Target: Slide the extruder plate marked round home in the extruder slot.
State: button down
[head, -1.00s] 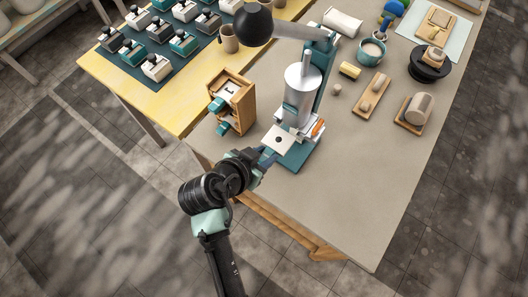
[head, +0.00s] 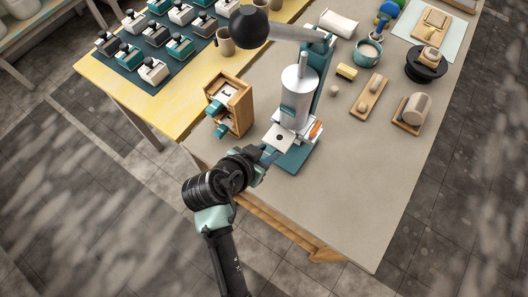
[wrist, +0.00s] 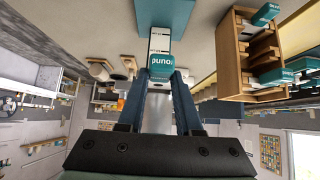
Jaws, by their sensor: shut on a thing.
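My gripper (head: 267,155) is shut on the teal, lettered tab of the round plate (head: 285,136). The plate is pale, with a dark round hole, and lies flat in front of the extruder (head: 297,97) above its teal base (head: 293,158). The extruder is a silver cylinder on a teal post. The plate's far edge is close to the extruder's lower end; I cannot tell whether it has entered the slot. In the wrist view, the tab (wrist: 162,66) shows upside-down lettering between the fingertips (wrist: 161,82), with the pale plate (wrist: 159,42) beyond it.
A wooden rack (head: 231,103) with other teal-tabbed plates stands left of the extruder. An orange-handled item (head: 315,130) lies right of the extruder. The table's right front (head: 350,190) is clear.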

aim_at(283, 133)
jog(key=shift+w+d+b, duration=0.3)
jog(key=shift+w+d, duration=0.6)
jog(key=shift+w, duration=0.3)
jog(key=shift+w+d+b, duration=0.25)
jog(key=shift+w+d, duration=0.6)
jog(key=shift+w, duration=0.35)
dwell(1.1)
dwell(0.7)
jog(key=c, duration=0.5)
grip_release()
jog(key=shift+s+r, duration=0.1)
jog(key=shift+p+v, duration=2.35)
jog(key=shift+v, duration=0.55)
jog(key=b+v, duration=0.3)
jog(key=v, duration=1)
jog(key=shift+s+a+f, duration=0.1)
jog(key=shift+a+f, duration=0.1)
